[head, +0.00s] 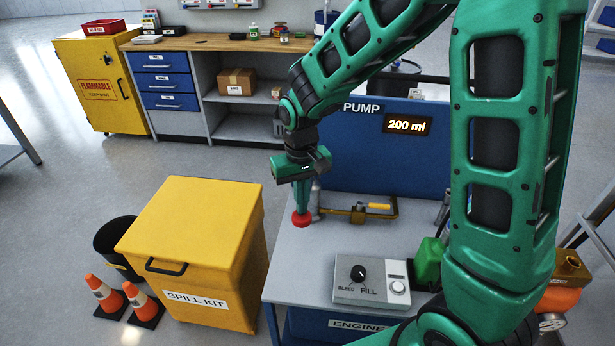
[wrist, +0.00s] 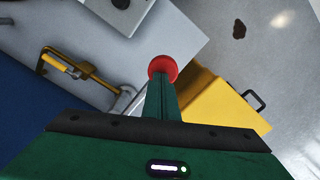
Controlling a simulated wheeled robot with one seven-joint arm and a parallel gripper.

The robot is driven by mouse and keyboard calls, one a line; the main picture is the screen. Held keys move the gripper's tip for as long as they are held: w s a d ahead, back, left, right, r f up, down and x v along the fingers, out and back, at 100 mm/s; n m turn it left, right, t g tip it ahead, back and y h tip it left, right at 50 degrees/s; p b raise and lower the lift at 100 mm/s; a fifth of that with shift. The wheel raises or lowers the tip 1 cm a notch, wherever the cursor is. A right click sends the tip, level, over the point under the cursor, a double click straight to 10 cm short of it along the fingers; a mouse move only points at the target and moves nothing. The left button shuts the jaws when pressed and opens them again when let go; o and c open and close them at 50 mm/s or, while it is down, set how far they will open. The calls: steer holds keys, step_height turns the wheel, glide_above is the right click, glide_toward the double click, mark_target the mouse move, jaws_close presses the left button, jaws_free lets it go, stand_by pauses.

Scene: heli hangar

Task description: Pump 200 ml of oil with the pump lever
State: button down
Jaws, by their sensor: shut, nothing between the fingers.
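The red ball knob of the pump lever (head: 301,217) is at the left edge of the grey bench top, directly below my gripper's tips; it also shows in the wrist view (wrist: 163,67). My gripper (head: 302,203) points down and is shut, with nothing between its fingers. Its fingertips (wrist: 160,88) meet or nearly meet the knob; I cannot tell whether they touch. The lever's shaft is mostly hidden. The display (head: 407,125) on the blue pump panel (head: 350,150) reads 200 ml. A grey control box (head: 372,280) carries a black knob (head: 358,273) marked BLEED and FILL.
A yellow spill kit box (head: 200,240) stands just left of the bench, with cones (head: 105,294) and a black bin (head: 118,245) beyond it. A green container (head: 429,262) stands at right.

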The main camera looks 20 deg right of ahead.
steer(key=shift+r, duration=3)
steer(key=s+d+r+m, duration=0.2)
steer(key=s+d+r, duration=0.1)
steer(key=s+d, duration=0.55)
steer(key=s+d+r+m, duration=0.3)
steer(key=s+d, duration=0.3)
steer(key=d, duration=0.6)
steer(key=s+d+m, duration=0.2)
steer(key=s+d, duration=0.1)
steer(key=s, duration=0.7)
steer(key=shift+s+f, duration=0.3)
steer(key=shift+f, duration=0.1)
steer(key=shift+d, duration=0.1)
